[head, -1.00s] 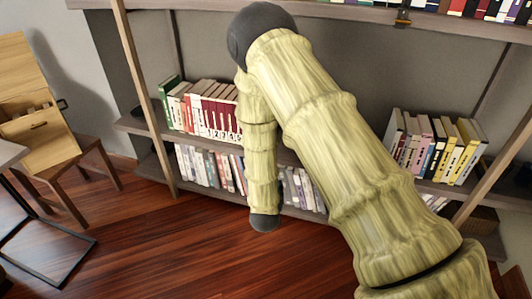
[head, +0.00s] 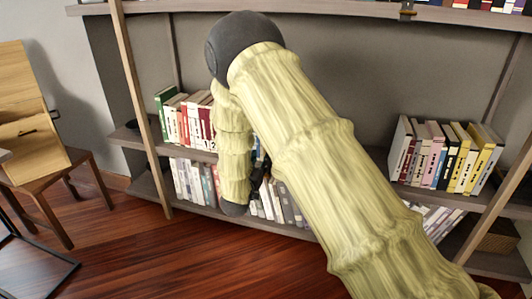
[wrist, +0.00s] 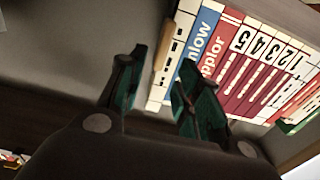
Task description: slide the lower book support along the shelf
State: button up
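My gripper (wrist: 158,92) is open and empty in the wrist view, its two dark green-padded fingers spread near the end of a row of books. In the head view it shows only as a dark shape (head: 259,168) beside my arm, partly hidden. A narrow tan piece (wrist: 163,42) stands against the end white book (wrist: 170,82), just beyond the fingers; it may be the lower book support, but I cannot tell for sure. I see no contact between it and the fingers. In the head view my arm hides that end of the row.
Red and blue books (wrist: 235,65) stand beside the white one. In the head view, another row (head: 440,155) stands at the right, with bare shelf between partly behind my arm. Wooden posts (head: 140,100) flank the shelves. A chair (head: 45,175) stands at the left.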

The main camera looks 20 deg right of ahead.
jog(key=b+x, duration=0.2)
jog(key=x, duration=0.6)
grip_shut()
